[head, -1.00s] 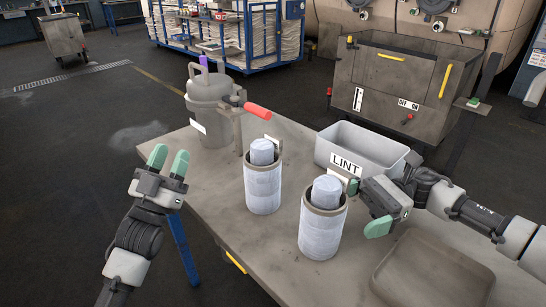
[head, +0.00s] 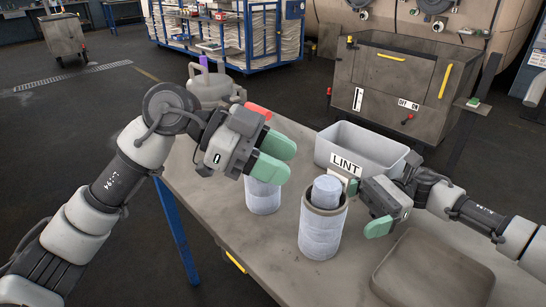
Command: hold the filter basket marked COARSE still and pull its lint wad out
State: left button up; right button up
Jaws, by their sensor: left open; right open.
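Two pale, cylindrical filter baskets stand upright on the table. The left basket (head: 263,198) has its top hidden behind my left gripper. The right basket (head: 320,236) shows a grey-blue lint wad (head: 327,188) standing up out of its rim. I cannot read which basket is marked COARSE. My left gripper (head: 274,156) is open, its green fingers pointing right across the top of the left basket; whether it touches is unclear. My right gripper (head: 367,207) is open and empty, just right of the right basket.
A grey bin (head: 384,166) labelled LINT stands behind the right basket. A shallow tray (head: 430,285) lies at the front right of the table (head: 283,262). A lidded metal vessel (head: 210,88) and a red handle (head: 258,110) are partly hidden behind my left arm.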

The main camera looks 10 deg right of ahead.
aim_at(324, 220)
jog(key=shift+a, duration=0.2)
pick_arm(q)
jog(key=shift+w+a+f+n+t+y, duration=0.15)
jog(key=shift+w+f+n+t+y, duration=0.15)
jog(key=shift+w+n+t+y, duration=0.4)
jog(key=shift+w+a+f+n+t+y, duration=0.2)
jog(key=shift+n+t+y, duration=0.25)
jog(key=shift+n, duration=0.45)
pick_arm(e)
jog(key=shift+x, duration=3.6)
pick_arm(q)
jog(key=shift+d, duration=0.1)
pick_arm(e)
jog(key=shift+s, duration=0.1)
